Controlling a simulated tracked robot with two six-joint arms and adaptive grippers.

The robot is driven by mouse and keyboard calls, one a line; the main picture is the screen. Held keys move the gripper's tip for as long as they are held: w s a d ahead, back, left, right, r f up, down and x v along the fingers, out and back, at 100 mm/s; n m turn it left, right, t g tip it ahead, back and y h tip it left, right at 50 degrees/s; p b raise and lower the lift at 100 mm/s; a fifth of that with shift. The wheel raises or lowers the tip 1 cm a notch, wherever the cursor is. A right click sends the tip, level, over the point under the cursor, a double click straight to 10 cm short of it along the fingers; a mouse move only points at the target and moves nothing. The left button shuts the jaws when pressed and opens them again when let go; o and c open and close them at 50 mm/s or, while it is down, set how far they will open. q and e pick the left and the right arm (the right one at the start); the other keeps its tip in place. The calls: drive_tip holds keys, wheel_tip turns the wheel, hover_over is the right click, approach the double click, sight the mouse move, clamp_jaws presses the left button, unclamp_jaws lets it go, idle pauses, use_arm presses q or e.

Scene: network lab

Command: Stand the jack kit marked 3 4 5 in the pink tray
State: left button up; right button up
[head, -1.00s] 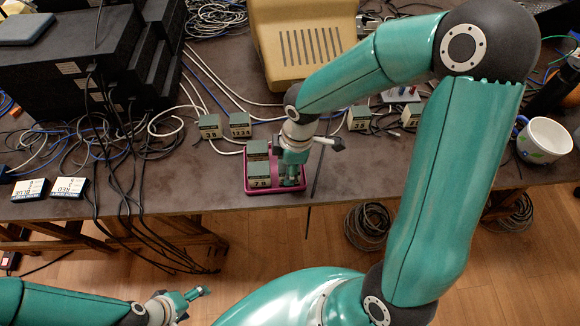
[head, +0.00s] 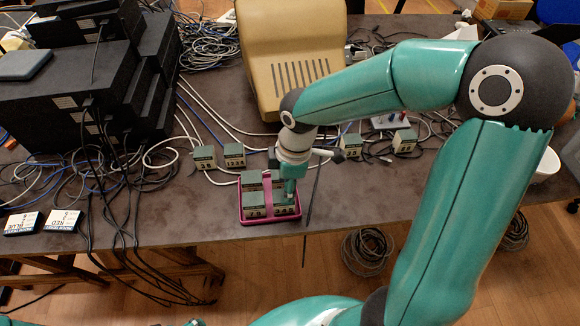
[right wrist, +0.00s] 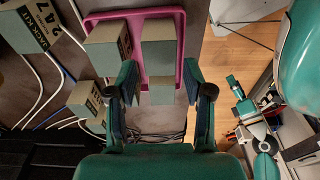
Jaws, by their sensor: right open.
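The pink tray (head: 268,220) stands near the table's front edge and holds several grey-green jack kits. One kit (head: 255,205) is at its front left and another kit (head: 284,210) at its front right; I cannot read a 3 4 5 mark on either. My right gripper (head: 290,196) is over the tray's right side. In the right wrist view its fingers (right wrist: 163,95) are open, spread to either side of a kit (right wrist: 160,45) in the tray, apart from it as far as I can tell. Only a tip of my left gripper (head: 194,322) shows at the bottom edge.
Two kits, one marked 3 8 (head: 204,158) and one marked 1 2 3 4 (head: 234,155), stand behind the tray to the left. Two more kits (head: 350,146) (head: 404,141) stand to the right. Loose cables, black boxes (head: 70,100) and a beige case (head: 295,50) crowd the back.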

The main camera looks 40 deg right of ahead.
use_arm(q)
drive_tip(key=shift+r, duration=0.3)
use_arm(e)
wheel_tip(320, 180, up, 6)
drive_tip(key=shift+s+d, duration=0.2)
drive_tip(key=shift+d, duration=0.1)
